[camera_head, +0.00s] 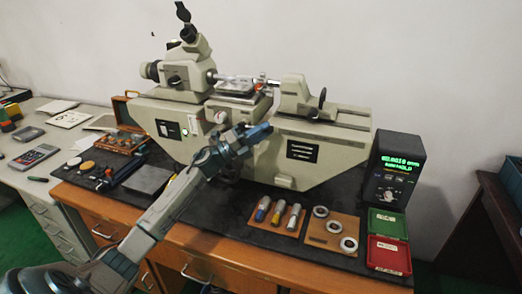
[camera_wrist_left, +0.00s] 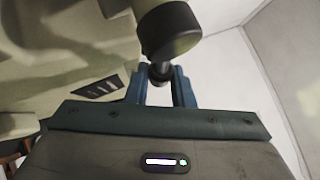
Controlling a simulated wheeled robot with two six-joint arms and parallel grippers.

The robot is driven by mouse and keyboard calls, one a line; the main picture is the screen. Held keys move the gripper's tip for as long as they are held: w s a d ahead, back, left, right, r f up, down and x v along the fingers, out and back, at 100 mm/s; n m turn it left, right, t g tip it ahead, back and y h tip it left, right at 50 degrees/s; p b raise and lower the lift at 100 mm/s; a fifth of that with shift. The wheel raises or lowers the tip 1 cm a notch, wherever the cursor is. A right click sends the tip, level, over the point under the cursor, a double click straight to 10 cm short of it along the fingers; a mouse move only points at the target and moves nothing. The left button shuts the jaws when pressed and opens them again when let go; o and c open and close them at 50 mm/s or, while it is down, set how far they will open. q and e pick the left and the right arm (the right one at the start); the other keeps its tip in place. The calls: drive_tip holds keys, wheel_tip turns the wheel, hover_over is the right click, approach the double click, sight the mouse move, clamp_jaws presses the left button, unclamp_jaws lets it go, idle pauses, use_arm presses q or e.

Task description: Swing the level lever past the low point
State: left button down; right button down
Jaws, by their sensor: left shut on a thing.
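The beige measuring machine (camera_head: 335,145) stands on the dark bench top. My left gripper (camera_head: 259,132) is at the front of its middle, below the table stage. In the left wrist view its two blue fingers are shut on a slim dark lever end (camera_wrist_left: 160,74), which sits between them. I take this as the level lever; in the head view the gripper hides it. A thick dark-capped cylinder (camera_wrist_left: 168,30) is close above the fingers in the wrist view. The lever's angle and the low point cannot be made out. My right gripper is not in view.
A black display box (camera_head: 393,170) stands at the machine's right. Several small cylinders (camera_head: 278,212) and rings on a brown board (camera_head: 333,232) lie in front. Green and red cases (camera_head: 388,254) are at the front right. A grey block (camera_head: 148,179) lies at left.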

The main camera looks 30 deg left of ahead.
use_arm(q)
drive_tip(key=n+t+b, duration=0.2)
drive_tip(key=b, duration=0.1)
drive_tip(key=shift+r+y, duration=0.3)
drive_tip(key=shift+r, duration=0.1)
drive_tip(key=shift+r+n+t+b, duration=0.15)
drive_tip(key=shift+n+t+b, duration=0.25)
drive_tip(key=shift+n, duration=0.1)
drive_tip(key=shift+a+r+n+t+b, duration=0.1)
drive_tip(key=shift+r+n+t+b, duration=0.2)
drive_tip(key=shift+n+b, duration=0.15)
drive_tip(key=shift+r+y+b, duration=0.15)
drive_tip(key=shift+y+b, duration=0.15)
drive_tip(key=shift+b, duration=0.05)
drive_tip(key=shift+r+n+t, duration=0.1)
drive_tip(key=shift+n+t, duration=0.2)
drive_tip(key=shift+n, duration=0.05)
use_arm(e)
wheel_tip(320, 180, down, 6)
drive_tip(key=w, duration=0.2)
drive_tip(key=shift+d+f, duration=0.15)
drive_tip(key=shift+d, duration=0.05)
use_arm(q)
drive_tip(key=shift+a+r, duration=0.1)
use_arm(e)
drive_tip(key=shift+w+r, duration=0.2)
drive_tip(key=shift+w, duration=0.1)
